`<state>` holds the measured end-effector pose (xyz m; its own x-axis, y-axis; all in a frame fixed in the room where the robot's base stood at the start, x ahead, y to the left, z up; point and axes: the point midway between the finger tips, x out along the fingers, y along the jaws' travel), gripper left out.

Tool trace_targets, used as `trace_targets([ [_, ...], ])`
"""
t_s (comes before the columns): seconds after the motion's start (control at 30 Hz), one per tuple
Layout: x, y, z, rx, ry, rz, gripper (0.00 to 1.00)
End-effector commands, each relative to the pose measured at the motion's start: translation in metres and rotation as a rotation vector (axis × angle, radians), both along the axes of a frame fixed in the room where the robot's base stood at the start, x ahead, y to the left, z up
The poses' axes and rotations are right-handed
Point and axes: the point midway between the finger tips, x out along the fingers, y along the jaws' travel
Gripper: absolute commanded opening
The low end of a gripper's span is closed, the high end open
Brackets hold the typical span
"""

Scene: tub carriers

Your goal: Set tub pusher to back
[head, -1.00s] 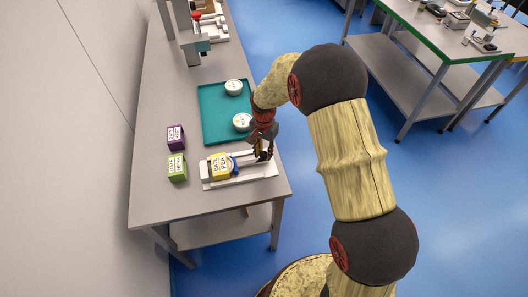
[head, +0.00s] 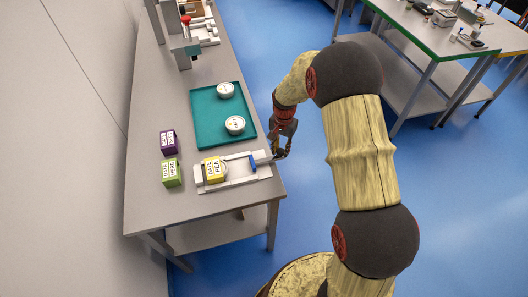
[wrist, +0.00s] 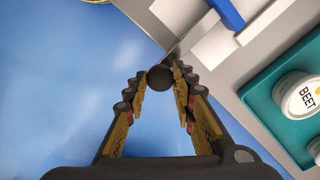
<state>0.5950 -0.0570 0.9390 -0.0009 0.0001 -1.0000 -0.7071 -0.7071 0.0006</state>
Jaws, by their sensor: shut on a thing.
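The tub carrier (head: 236,183) is a white frame near the table's front right corner. Its pusher (head: 252,161) is a blue plate at the carrier's right end, with a clear gap between it and the yellow box (head: 213,170) at the left end. In the wrist view, the blue pusher (wrist: 228,10) is at the top, and a rod runs from the carrier to a dark round knob (wrist: 160,77). My gripper (head: 280,154) is just past the table's right edge. It is shut on the knob, with a finger on each side in the wrist view.
A teal tray (head: 208,136) with two white tubs (head: 235,125) lies behind the carrier. A purple box (head: 168,142) and a green box (head: 172,173) stand to the left. A press-like stand (head: 180,45) is farther back. Open floor lies right of the table.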

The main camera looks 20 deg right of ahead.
Motion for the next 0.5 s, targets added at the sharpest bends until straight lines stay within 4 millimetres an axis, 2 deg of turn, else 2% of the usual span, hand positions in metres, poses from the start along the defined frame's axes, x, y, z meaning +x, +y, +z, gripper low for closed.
trace_targets([
  [0.03, 0.001, -0.015, 0.001, 0.0, -0.003, -0.006, 0.0],
  [0.1, 0.001, -0.03, 0.001, 0.0, -0.003, -0.005, 0.0],
  [0.2, 0.001, -0.043, 0.001, 0.0, -0.003, -0.002, 0.0],
  [0.5, 0.001, -0.05, 0.001, -0.002, -0.004, 0.0, 0.0],
])
